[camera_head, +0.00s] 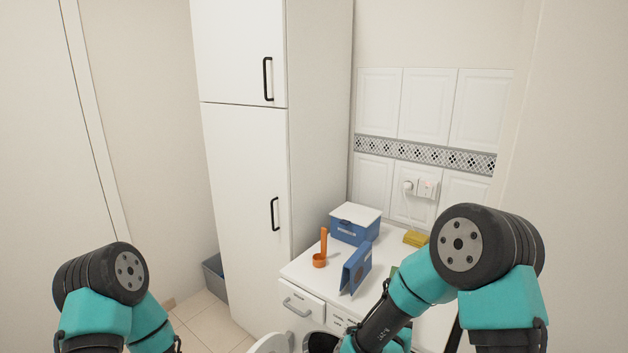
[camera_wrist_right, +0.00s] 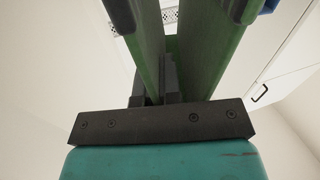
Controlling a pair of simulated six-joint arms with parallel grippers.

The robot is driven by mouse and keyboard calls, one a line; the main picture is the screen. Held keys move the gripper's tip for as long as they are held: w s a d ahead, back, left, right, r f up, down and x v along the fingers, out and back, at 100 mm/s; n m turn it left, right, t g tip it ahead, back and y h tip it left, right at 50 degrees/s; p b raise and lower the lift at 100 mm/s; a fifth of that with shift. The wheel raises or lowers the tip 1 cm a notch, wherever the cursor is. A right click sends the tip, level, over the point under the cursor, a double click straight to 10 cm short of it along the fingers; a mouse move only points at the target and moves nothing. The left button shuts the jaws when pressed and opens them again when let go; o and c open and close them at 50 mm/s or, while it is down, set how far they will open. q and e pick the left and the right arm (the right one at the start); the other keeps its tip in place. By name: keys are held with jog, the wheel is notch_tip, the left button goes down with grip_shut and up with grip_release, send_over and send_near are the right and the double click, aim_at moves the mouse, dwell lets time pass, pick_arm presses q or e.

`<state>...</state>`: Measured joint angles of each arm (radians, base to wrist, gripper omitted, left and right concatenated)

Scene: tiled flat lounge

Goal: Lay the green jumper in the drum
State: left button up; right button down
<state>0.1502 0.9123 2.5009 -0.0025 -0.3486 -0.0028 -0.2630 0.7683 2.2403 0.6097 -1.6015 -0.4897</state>
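A small patch of green (camera_head: 393,272), probably the green jumper, shows beside the blue folded item, mostly hidden by my right arm. My right gripper is hidden in the head view. At the bottom edge, a white rounded part (camera_head: 271,344) and a dark opening (camera_head: 320,343) are cut off; these may be the drum's door and mouth. My left gripper is out of view.
The white counter (camera_head: 306,268) holds an orange scoop (camera_head: 320,260), a blue box with a white lid (camera_head: 355,224), a blue folded item (camera_head: 355,268) and yellow sponges (camera_head: 416,238). A tall white cabinet (camera_head: 245,190) stands left. A grey bin (camera_head: 214,278) is beside it.

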jog(key=shift+w+f+n+y, duration=0.3)
jog(key=shift+f+n+y, duration=0.1)
jog(key=shift+f+y, duration=0.4)
